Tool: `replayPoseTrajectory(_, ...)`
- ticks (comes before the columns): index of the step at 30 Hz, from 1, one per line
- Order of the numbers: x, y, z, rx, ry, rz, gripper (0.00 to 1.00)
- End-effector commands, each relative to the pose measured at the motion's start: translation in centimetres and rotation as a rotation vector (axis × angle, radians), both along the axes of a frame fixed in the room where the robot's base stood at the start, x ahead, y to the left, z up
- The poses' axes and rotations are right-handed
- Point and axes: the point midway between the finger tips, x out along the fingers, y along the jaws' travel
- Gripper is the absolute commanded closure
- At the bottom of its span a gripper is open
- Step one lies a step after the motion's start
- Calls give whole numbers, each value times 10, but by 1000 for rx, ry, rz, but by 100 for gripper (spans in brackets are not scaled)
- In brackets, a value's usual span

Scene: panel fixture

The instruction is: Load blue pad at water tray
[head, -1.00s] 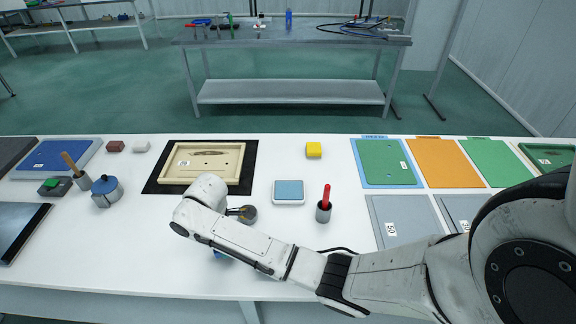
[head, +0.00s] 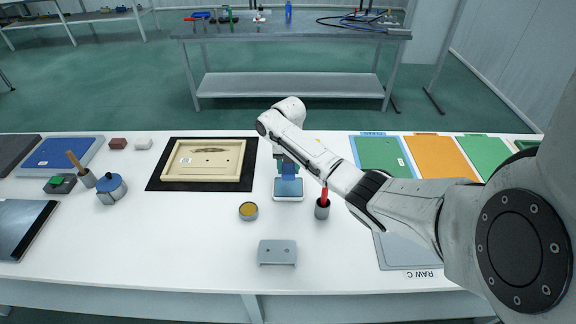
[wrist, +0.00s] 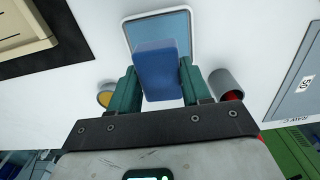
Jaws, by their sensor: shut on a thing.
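The blue pad (wrist: 157,72) is a small blue block held between the two green fingers of my gripper (wrist: 158,85). My gripper (head: 289,172) is shut on it, and the pad also shows in the head view (head: 288,187). The water tray (head: 288,198) is a small white-rimmed tray with a light blue surface; it also shows in the wrist view (wrist: 180,22). The pad hangs over the tray's near part and hides some of it. I cannot tell whether the pad touches the water surface.
A cup with a red handle (head: 322,209) stands close right of the tray. A round yellow-topped tin (head: 248,211) is to its near left. A grey holder (head: 277,252) lies nearer. A framed panel (head: 207,178) on a black mat is at left. The front table is clear around the holder.

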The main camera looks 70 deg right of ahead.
Motion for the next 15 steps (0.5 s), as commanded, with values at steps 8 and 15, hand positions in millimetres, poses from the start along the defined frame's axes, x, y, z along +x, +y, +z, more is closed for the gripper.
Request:
replayPoseTrajectory(8,-1,0,-15,1,2,2,81)
replayPoseTrajectory(15,0,0,-42,1,0,2,81)
